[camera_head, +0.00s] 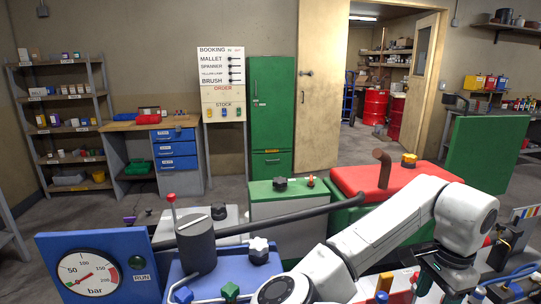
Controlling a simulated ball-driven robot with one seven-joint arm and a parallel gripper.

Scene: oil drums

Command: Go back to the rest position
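My white arm reaches across the lower right of the head view and bends down at the wrist. My gripper (440,284) hangs below the wrist near the bottom edge. Its fingers are dark and partly cut off or hidden, so I cannot tell whether it is open or shut, or whether it holds anything. It is over or beside a cluttered work surface at the lower right. No marker of a rest position shows.
A blue panel with a pressure gauge (89,276) stands at lower left. Beside it are a dark grey cylinder (196,247) and a long dark bar (290,217). A red-topped unit (352,180) with a brown pipe stands behind my arm. Open floor lies toward the doorway.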

